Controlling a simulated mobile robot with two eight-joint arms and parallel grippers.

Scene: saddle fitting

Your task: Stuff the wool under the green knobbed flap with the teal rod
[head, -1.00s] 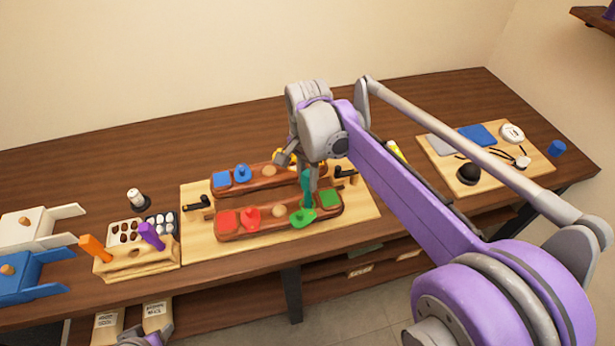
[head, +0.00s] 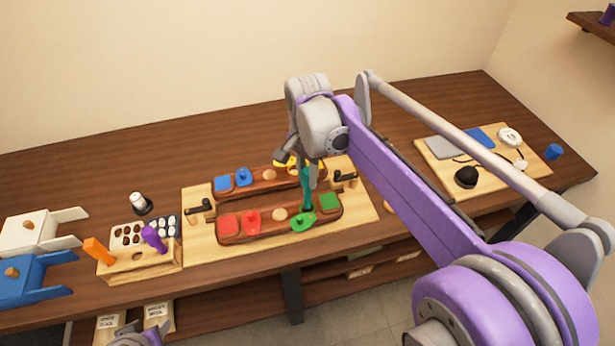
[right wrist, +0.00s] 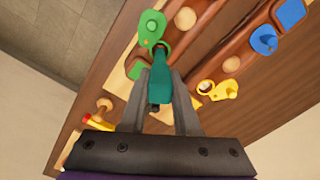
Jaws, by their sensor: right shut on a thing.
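My right gripper (head: 307,170) is shut on the teal rod (right wrist: 161,82), which points down toward the front wooden piece. The green knobbed flap (head: 303,222) lies at that piece's right part, beside the green square (head: 330,203). No wool can be made out there. My left gripper is not visible; only a bit of arm shows at the bottom edge.
The front wooden piece (head: 262,227) and a back one with blue and yellow flaps lie on a pale board (head: 350,213). A stand with orange and purple handles (head: 140,262) and trays of dark and white lumps (head: 127,236) stand left. A second board (head: 520,172) lies right.

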